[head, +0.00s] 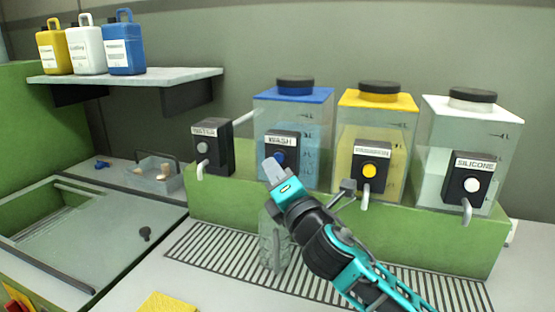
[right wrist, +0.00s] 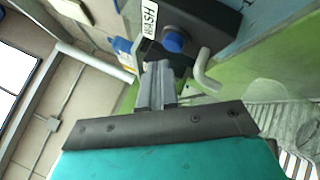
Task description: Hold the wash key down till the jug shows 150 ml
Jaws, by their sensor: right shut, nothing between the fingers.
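The wash dispenser box (head: 283,141) is black with a WASH label, on the front of the blue-lidded tank (head: 312,112). Its round blue wash key (head: 279,158) is partly covered by my right gripper (head: 272,168). In the right wrist view, the wash key (right wrist: 174,42) shows just beyond the shut, empty fingertips (right wrist: 157,68); I cannot tell whether they touch it. A clear jug (head: 268,238) stands on the slotted drain below, largely hidden by my right arm; its level cannot be read. My left gripper is out of view.
The yellow tank (head: 372,118) and the silicone tank (head: 443,140) stand to the right with their own key boxes. A water box (head: 208,146) is at left. A sink (head: 90,235), a clear tray (head: 155,178) and a yellow sponge (head: 167,303) lie left and front.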

